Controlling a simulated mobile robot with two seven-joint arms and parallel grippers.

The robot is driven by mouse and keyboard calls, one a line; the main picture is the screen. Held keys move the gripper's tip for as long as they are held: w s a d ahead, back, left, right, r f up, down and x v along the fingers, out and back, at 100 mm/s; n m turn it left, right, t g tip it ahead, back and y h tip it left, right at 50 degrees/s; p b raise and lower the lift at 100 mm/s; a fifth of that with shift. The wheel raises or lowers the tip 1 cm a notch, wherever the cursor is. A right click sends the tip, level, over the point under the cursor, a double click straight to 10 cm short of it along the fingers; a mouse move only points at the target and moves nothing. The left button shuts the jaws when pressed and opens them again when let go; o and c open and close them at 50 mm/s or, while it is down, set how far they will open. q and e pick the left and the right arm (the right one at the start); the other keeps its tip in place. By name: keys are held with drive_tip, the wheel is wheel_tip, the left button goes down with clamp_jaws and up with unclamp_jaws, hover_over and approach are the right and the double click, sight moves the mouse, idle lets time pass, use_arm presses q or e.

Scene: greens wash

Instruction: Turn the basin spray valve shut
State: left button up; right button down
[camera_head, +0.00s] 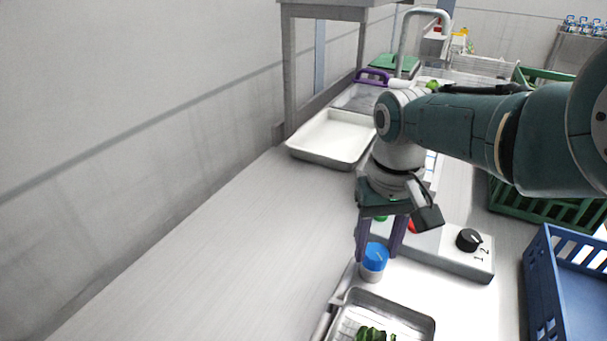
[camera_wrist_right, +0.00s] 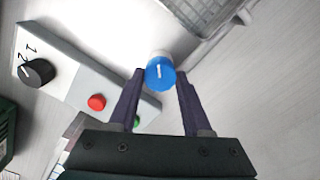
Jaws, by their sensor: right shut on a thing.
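The spray valve is a blue knob (camera_head: 376,254) with a white line on its top, on a short white base (camera_head: 372,276). It stands upright on the counter behind the front metal basin (camera_head: 424,322). My right gripper (camera_head: 380,252) reaches down over it, its two purple fingers on either side of the knob and shut on it. In the right wrist view the knob (camera_wrist_right: 160,73) sits between the fingertips (camera_wrist_right: 160,80), its white line running nearly up and down the picture. My left gripper is not in view.
A grey control box (camera_head: 455,262) with a black dial (camera_head: 469,240) and red and green buttons stands beside the gripper. A blue crate (camera_head: 541,290) and a green crate (camera_head: 540,208) are at the right. A white tray (camera_head: 322,152) lies farther back. The counter's left is clear.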

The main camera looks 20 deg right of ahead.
sight(376, 251)
idle(0.4)
drive_tip(key=shift+c, duration=1.7)
unclamp_jaws()
wheel_tip(376, 251, up, 10)
drive_tip(key=p, duration=0.6)
drive_tip(key=shift+p, duration=0.4)
drive_tip(key=shift+s+f, duration=0.1)
drive_tip(key=shift+f, duration=0.05)
